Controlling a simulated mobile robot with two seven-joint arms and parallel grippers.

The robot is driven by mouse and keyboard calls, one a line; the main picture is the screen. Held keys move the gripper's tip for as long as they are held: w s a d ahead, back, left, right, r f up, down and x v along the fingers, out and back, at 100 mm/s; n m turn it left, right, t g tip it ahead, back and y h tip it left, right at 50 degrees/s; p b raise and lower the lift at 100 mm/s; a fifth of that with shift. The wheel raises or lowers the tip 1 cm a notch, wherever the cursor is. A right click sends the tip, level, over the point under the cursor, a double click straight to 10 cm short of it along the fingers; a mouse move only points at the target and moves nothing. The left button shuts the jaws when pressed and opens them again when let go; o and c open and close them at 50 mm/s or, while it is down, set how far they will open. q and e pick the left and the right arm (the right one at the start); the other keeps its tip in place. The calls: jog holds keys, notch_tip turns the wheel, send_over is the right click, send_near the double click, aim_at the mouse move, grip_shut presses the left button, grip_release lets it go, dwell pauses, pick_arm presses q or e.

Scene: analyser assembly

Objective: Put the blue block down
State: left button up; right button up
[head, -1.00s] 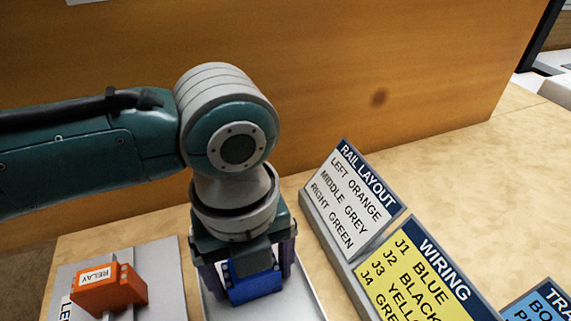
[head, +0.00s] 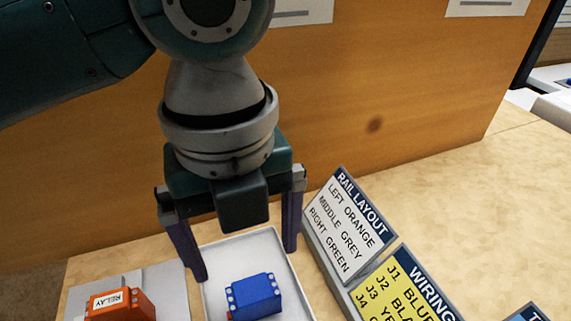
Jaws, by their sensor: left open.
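The blue block (head: 254,296) lies in a shallow light-grey tray (head: 262,243) at the bottom middle of the head view. A small bit of red shows at the block's lower left edge. My left gripper (head: 247,264) is open and empty. Its two purple-grey fingers are spread wide, above and behind the block in the picture, apart from it. My right gripper is not in view.
An orange relay block (head: 122,306) sits on a grey plate (head: 160,282) left of the tray. A rail layout sign (head: 346,225) and a yellow wiring sign (head: 405,290) stand to the right. A wooden panel (head: 400,90) rises behind.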

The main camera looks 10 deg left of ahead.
pick_arm(q)
jog(key=s+d+n+t+h, duration=0.1)
jog(key=s+d+n+h, duration=0.3)
jog(key=n, duration=0.6)
jog(key=s+a+n+t+y, duration=0.1)
jog(key=s+a+n+y, duration=0.1)
jog(key=s+a+n, duration=0.2)
jog(key=s+a+f+n+t+y, duration=0.1)
jog(key=s+a+n, duration=0.3)
jog(key=a+n, duration=0.5)
jog(key=n, duration=0.4)
jog(key=shift+s+a+f+t+y, duration=0.2)
jog(key=shift+f+t+y, duration=0.1)
jog(key=shift+y, duration=0.1)
